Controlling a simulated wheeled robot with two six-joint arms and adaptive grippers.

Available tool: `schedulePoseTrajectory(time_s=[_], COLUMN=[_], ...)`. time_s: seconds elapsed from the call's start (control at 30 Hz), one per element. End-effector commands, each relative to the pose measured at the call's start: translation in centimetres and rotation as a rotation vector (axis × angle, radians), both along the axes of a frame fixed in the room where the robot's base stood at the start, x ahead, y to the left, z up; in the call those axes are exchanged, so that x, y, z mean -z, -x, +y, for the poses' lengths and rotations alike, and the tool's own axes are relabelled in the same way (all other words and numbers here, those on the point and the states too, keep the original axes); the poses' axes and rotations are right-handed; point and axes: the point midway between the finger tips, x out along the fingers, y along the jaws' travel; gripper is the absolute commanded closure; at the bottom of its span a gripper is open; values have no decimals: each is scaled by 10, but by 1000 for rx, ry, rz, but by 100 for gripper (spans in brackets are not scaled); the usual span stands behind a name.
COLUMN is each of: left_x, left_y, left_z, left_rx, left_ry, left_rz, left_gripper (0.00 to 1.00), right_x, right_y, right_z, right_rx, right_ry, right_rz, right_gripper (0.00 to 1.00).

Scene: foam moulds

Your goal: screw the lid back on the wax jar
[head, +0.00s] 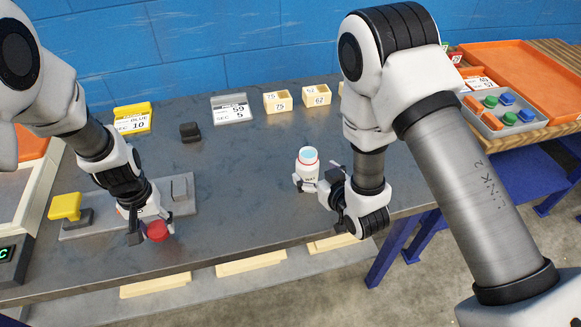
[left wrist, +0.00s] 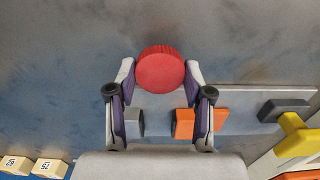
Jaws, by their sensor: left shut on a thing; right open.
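The wax jar (head: 307,172) is white with a pale blue opening and a red ring at its neck. It stands upright on the workbench, uncovered. My right gripper (head: 318,175) is open beside the jar, with its fingers close to the jar's lower body. I cannot tell whether they touch it. The red ribbed lid (head: 158,231) is pinched in my left gripper (head: 152,228), near the bench's front edge, well left of the jar. In the left wrist view the lid (left wrist: 160,68) sits between both fingertips.
A grey fixture plate (head: 95,227) with a yellow part (head: 65,206) lies at the left. Signs and pale numbered blocks (head: 277,101) line the back. A grey tray (head: 502,113) of coloured pieces is at the far right. The bench between the lid and the jar is clear.

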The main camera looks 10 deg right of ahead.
Motion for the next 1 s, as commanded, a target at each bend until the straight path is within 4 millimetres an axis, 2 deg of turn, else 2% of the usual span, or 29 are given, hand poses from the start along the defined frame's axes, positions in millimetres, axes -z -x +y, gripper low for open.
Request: schedulePoseTrajectory(time_s=[0.17, 0.43, 0.8, 0.87, 1.0], left_x=[-4, -15, -15, -15, -15], left_y=[0, 0, 0, 0, 0], left_z=[0, 0, 0, 0, 0], left_rx=[0, 0, 0, 0, 0], left_ry=[0, 0, 0, 0, 0], left_rz=[0, 0, 0, 0, 0], left_gripper=[59, 59, 59, 59, 59], right_x=[2, 21, 24, 24, 24], right_y=[-6, -42, -46, -46, -46], right_z=[1, 7, 8, 8, 8], right_rx=[0, 0, 0, 0, 0], right_ry=[0, 0, 0, 0, 0], right_rz=[0, -1, 0, 0, 0], right_gripper=[9, 9, 9, 31, 80])
